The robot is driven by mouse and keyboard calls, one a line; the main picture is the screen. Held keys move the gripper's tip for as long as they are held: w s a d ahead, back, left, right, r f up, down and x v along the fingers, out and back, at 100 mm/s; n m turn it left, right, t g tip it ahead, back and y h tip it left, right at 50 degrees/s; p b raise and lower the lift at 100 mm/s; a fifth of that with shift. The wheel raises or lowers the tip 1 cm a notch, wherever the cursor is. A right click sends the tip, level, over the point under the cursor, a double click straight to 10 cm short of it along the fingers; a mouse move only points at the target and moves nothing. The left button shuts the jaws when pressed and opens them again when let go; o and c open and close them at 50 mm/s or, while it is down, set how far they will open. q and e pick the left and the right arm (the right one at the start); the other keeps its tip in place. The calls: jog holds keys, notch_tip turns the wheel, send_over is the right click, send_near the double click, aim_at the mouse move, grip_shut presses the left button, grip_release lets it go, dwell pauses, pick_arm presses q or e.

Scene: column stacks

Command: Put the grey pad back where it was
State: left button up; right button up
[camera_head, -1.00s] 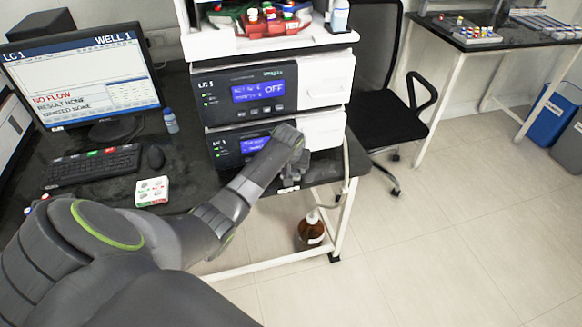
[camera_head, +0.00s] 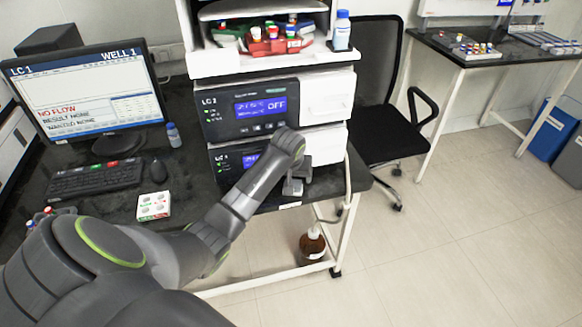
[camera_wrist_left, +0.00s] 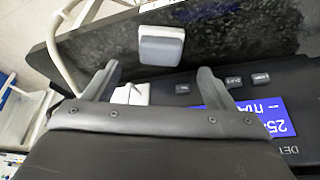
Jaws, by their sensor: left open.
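The grey pad (camera_wrist_left: 162,45) is a small rounded block with a pale top face, lying on the dark bench top (camera_wrist_left: 220,35) close to the bench's edge in the left wrist view. In the head view the pad (camera_head: 292,187) is small and partly covered, in front of the lower LC 1 unit (camera_head: 230,160). My left gripper (camera_wrist_left: 158,78) is open and empty, its two fingers spread wide. The pad lies beyond the fingertips, apart from them. In the head view the left gripper (camera_head: 302,168) is mostly hidden behind my wrist. My right gripper is not in view.
The instrument stack stands right behind the left gripper, with a red tray (camera_head: 275,45) and a bottle (camera_head: 341,30) on top. A monitor (camera_head: 85,90), keyboard (camera_head: 95,178) and white box (camera_head: 153,206) are at left. A brown bottle (camera_head: 312,243) stands below the bench.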

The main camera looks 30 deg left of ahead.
pick_arm(q)
jog(key=v, duration=0.6)
jog(key=s+d+f+m+t+h, duration=0.1)
jog(key=s+d+f+m+t, duration=0.15)
jog(key=d+f+t, duration=0.3)
jog(key=s+a+f+g, duration=0.1)
jog(key=s+f, duration=0.3)
jog(key=f, duration=0.4)
jog(key=s+a+f+m+g, duration=0.1)
jog(key=s+f, duration=0.3)
jog(key=f, duration=0.4)
jog(key=s+a+f+g, duration=0.1)
jog(key=s+f, duration=0.3)
jog(key=f, duration=0.4)
jog(key=s+d+f+g, duration=0.1)
jog(key=s+f, duration=0.5)
jog(key=s, duration=0.5)
jog(key=s+d+f+m+g, duration=0.1)
jog(key=s+f, duration=0.5)
jog(key=s, duration=0.6)
jog(key=s+d+f+g, duration=0.1)
jog(key=s+f+g, duration=0.2)
jog(key=s, duration=0.9)
notch_tip(320, 180, down, 4)
jog(key=shift+r, duration=0.15)
